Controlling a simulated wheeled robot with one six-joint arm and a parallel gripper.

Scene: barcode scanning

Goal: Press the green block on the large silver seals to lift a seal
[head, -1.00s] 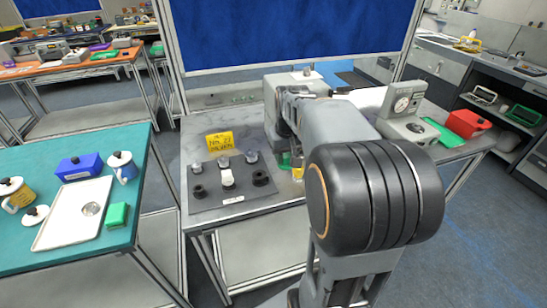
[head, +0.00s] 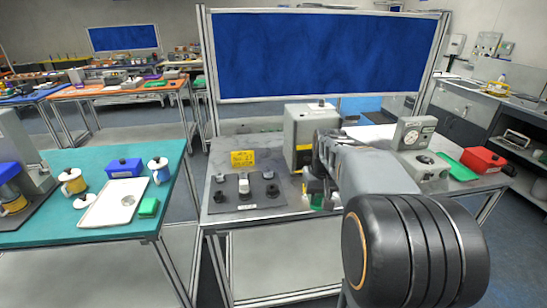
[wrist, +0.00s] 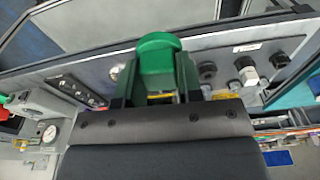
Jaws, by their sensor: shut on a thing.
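My gripper (wrist: 157,82) is shut on the green block (wrist: 159,58), which sits between its two dark green fingers in the wrist view. In the head view the green block (head: 316,202) shows only as a small patch low beside my arm, above or near the front of the grey table. Silver-topped seals (head: 220,178) (head: 268,174) stand on a dark mat (head: 238,205) to the left of my gripper. Which seals count as large is unclear.
Black rings (head: 273,191) and a white-topped piece (head: 244,186) share the mat. A yellow sign (head: 242,158) stands behind it. A grey box (head: 300,135) is behind my arm. A gauge device (head: 411,135) and red box (head: 482,160) are at right. A teal table (head: 60,230) is at left.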

